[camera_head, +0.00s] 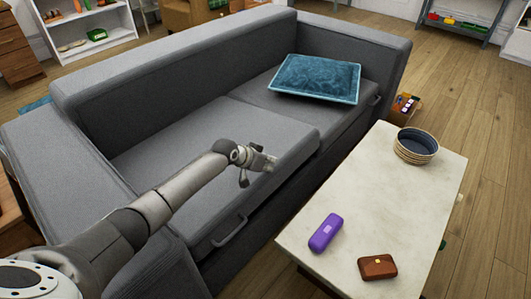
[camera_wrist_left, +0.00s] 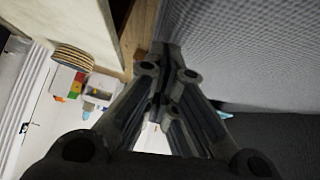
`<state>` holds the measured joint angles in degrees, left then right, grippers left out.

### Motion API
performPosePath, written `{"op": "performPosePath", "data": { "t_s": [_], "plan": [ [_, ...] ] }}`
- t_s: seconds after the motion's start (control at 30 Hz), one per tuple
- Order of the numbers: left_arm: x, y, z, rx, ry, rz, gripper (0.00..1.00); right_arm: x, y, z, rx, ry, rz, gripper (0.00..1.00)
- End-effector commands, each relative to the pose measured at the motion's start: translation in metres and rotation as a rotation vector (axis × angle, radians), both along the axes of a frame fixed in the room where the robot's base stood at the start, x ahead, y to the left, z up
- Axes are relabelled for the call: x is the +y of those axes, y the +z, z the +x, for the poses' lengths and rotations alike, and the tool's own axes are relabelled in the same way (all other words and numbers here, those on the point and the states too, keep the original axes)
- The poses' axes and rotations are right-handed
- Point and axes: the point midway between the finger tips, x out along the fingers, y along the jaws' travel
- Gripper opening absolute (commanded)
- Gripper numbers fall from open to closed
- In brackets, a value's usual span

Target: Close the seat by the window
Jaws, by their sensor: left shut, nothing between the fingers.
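A grey sofa (camera_head: 165,60) has two seat sections. The near seat (camera_head: 205,130) has a handle (camera_head: 230,232) on its front face, and its front edge looks slightly higher than the neighbouring seat. I cannot tell whether it lies fully flat. The far seat (camera_head: 330,115) has its own handle (camera_head: 375,100) and bears a blue cushion (camera_head: 318,76). No window shows, so which seat is by it is unclear. My left gripper (camera_head: 262,162) is shut and empty, over the near seat close to its front edge. Its fingers also show in the left wrist view (camera_wrist_left: 165,62). My right gripper is not in view.
A pale coffee table (camera_head: 370,190) stands close in front of the sofa, with a narrow gap between. Open wooden floor (camera_head: 460,90) lies behind right.

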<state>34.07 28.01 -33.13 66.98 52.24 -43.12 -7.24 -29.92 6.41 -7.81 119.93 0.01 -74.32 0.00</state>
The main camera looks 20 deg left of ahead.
Motion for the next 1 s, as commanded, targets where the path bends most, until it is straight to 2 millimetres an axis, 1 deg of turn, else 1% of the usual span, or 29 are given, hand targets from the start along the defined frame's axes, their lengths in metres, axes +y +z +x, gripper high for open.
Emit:
{"op": "performPosePath", "data": {
  "t_s": [0.03,0.1,0.3,0.73,0.87,1.0],
  "plan": [
    [-0.003,-0.01,-0.002,0.0,-0.002,0.009,0.0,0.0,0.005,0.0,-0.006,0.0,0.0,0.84],
    [-0.004,-0.017,-0.002,-0.006,-0.002,0.021,0.0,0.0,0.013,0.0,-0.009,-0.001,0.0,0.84],
    [-0.006,-0.023,-0.003,-0.014,-0.004,0.035,0.0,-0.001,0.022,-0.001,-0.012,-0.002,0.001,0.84],
    [-0.005,-0.021,-0.005,-0.013,-0.004,0.036,0.0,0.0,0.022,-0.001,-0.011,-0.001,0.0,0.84],
    [-0.002,-0.015,-0.011,-0.014,-0.005,0.035,0.0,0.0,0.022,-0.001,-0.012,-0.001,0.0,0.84],
    [0.003,-0.002,-0.021,-0.016,-0.005,0.036,0.0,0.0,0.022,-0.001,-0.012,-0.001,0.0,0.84]
  ]
}}
